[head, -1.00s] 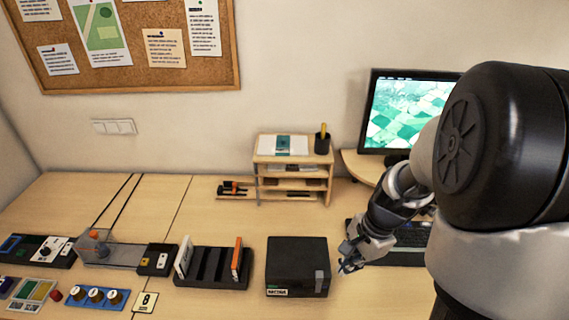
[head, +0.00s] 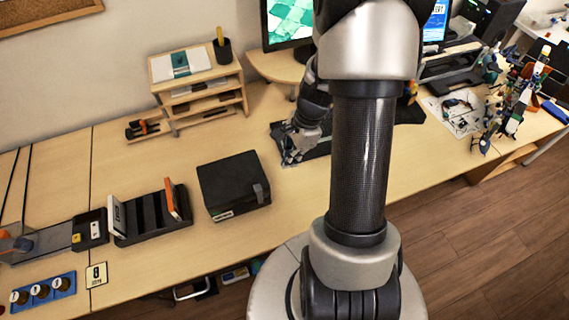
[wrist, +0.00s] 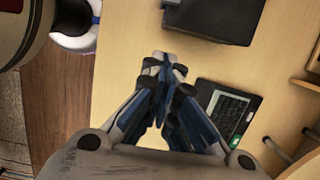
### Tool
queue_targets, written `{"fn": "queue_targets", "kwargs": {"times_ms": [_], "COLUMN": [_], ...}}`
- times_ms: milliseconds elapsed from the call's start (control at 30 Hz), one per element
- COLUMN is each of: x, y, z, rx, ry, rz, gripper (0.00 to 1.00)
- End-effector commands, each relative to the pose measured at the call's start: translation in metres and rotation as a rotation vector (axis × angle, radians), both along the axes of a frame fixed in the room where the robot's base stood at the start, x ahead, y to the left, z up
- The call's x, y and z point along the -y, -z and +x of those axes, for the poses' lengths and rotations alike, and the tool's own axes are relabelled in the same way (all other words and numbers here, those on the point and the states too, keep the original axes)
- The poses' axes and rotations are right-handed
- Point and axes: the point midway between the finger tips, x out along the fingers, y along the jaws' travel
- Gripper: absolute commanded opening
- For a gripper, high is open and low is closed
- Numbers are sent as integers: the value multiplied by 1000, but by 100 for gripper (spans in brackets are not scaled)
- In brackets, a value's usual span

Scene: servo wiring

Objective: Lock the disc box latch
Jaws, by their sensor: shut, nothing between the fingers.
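The disc box (head: 228,178) is a dark, closed box with a label on its front, standing on the wooden desk. A grey latch (head: 259,193) shows at its front right corner; I cannot tell its exact position. My gripper (head: 289,161) is just right of the box, above the desk, and apart from it. In the wrist view, my gripper (wrist: 166,62) is shut and empty, its fingertips together. A dark box (wrist: 222,15), seemingly the disc box, is at the top edge, beyond the fingertips and partly cut off.
A black rack (head: 152,215) with an orange case stands left of the box. A wooden shelf (head: 197,85) stands behind. Bare desk surrounds the box.

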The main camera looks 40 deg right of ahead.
Motion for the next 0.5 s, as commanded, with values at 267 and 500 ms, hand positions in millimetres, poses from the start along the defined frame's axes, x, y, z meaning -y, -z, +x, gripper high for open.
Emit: {"fn": "queue_targets", "kwargs": {"times_ms": [267,500], "x": [-15,-41], "y": [63,80], "z": [3,11], "rx": [-5,0], "ry": [-1,-5], "rz": [3,-1], "gripper": [0,0]}}
